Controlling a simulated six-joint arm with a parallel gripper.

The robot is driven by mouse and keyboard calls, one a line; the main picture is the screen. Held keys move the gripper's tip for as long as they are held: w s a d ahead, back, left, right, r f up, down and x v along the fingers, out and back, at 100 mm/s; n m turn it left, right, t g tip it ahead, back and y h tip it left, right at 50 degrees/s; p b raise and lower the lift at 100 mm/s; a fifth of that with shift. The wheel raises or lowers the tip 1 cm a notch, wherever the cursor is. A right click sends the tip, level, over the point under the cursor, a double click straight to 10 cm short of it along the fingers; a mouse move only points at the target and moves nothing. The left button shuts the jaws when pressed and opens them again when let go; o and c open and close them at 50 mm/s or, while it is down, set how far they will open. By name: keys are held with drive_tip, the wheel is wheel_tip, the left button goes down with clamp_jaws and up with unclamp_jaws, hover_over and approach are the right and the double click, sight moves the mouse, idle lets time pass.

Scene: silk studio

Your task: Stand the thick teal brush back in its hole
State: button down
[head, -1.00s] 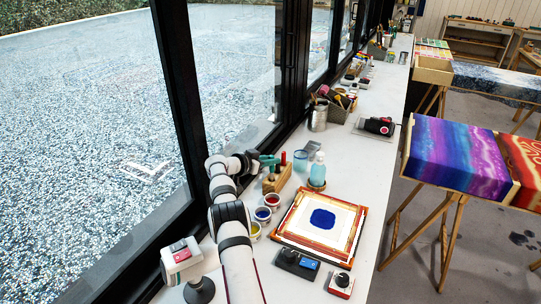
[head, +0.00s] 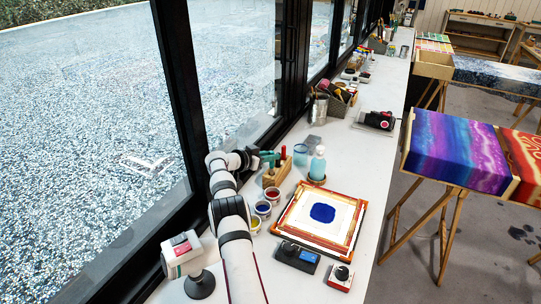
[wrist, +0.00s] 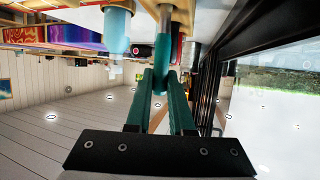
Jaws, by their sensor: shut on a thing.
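My gripper (head: 268,157) is beside the top of a small wooden brush block (head: 280,177) on the bench. In the upside-down wrist view, my green fingers (wrist: 158,90) are shut on the thick teal brush (wrist: 164,55). The brush runs in line with the fingers, its far part close to pale wood (wrist: 180,5) at the top edge. I cannot tell whether its end is inside a hole. A red handle (head: 283,153) stands in the block next to my gripper.
Small pots of red (head: 272,195), blue and yellow colour stand in front of the block. A pale teal bottle (head: 317,166) and a blue glass (head: 300,155) stand to its right. A framed silk (head: 322,214) lies nearer. The window runs along the left.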

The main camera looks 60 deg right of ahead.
sight(270, 170)
drive_tip(key=shift+f, duration=0.4)
drive_tip(key=shift+f, duration=0.15)
drive_tip(key=shift+f, duration=1.1)
drive_tip(key=shift+f, duration=0.25)
drive_tip(key=c, duration=0.7)
unclamp_jaws()
drive_tip(key=v, duration=1.6)
